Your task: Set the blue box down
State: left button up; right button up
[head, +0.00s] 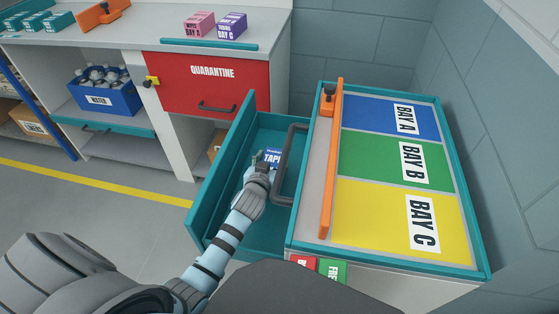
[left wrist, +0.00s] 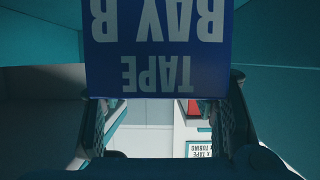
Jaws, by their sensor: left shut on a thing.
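The blue box (left wrist: 158,50) fills the upper middle of the left wrist view, with "TAPE" and "BAY B" on it upside down. In the head view only a small part of the blue box (head: 272,157) shows beyond my gripper. My left gripper (head: 260,163) is shut on the box, and its fingers (left wrist: 165,115) are on both sides of it. It is inside or just above the open teal drawer (head: 250,100). I cannot tell whether the box touches the drawer floor. My right gripper is not in view.
A teal-rimmed tray (head: 388,91) with blue, green and yellow bays is right of the drawer. A dark handle (head: 284,165) and an orange bar (head: 333,160) are close to my left gripper. A red quarantine drawer (head: 209,84) is behind.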

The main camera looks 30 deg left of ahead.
aim_at(279, 150)
pick_arm(q)
jog(key=w+b, duration=0.1)
jog(key=w, duration=0.1)
jog(key=w+a, duration=0.1)
jog(key=w, duration=0.2)
jog(key=w+a+b, duration=0.1)
jog(key=w, duration=0.2)
jog(key=shift+w+f+b, duration=0.2)
jog(key=shift+w+b, duration=0.05)
jog(key=shift+b, duration=0.05)
jog(key=shift+w+f, duration=0.1)
jog(key=shift+f, duration=0.25)
notch_tip(279, 150, down, 3)
jog(key=shift+r+b, duration=0.1)
jog(key=shift+b, duration=1)
jog(key=shift+r, duration=0.15)
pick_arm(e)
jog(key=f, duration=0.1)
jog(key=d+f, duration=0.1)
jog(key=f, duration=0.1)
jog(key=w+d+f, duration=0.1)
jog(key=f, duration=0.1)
pick_arm(q)
jog(key=o, duration=1.3)
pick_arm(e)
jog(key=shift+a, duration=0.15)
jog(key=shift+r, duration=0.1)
